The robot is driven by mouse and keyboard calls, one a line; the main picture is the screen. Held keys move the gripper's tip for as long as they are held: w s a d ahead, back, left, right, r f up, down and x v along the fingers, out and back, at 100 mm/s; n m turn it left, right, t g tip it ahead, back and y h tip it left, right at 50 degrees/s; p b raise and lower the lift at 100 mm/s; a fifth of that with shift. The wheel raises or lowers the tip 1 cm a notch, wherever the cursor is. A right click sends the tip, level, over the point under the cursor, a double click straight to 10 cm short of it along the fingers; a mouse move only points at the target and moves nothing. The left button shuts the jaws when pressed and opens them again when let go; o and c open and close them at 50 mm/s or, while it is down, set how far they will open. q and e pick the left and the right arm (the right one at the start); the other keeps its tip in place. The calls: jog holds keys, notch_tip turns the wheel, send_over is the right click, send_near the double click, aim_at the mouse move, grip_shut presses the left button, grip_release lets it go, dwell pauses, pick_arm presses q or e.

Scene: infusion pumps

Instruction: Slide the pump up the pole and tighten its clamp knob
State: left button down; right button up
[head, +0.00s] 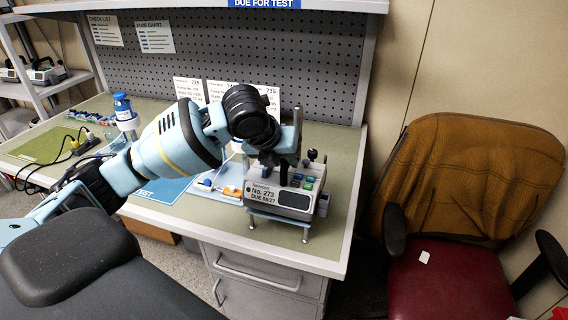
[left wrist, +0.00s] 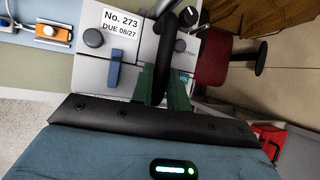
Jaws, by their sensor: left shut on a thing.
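The pump (head: 282,198), grey-white with a label reading No. 273, DUE 08/27, sits on a small light-blue stand (head: 277,219) near the bench's front right corner. It also fills the upper middle of the left wrist view (left wrist: 128,52). My left gripper (head: 283,172) reaches down onto it from above. In the left wrist view, its green fingers (left wrist: 164,92) are shut on the pump's black handle (left wrist: 172,45). A small black knob (head: 313,155) shows at the pump's back right. My right gripper is not in view.
The green-topped bench (head: 335,215) has a pegboard behind. A brown-and-red chair (head: 450,265) stands right of the bench.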

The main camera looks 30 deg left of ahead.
pick_arm(q)
jog(key=shift+r, duration=4.4)
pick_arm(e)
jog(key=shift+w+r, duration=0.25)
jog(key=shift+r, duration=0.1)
pick_arm(q)
jog(key=shift+f, duration=0.15)
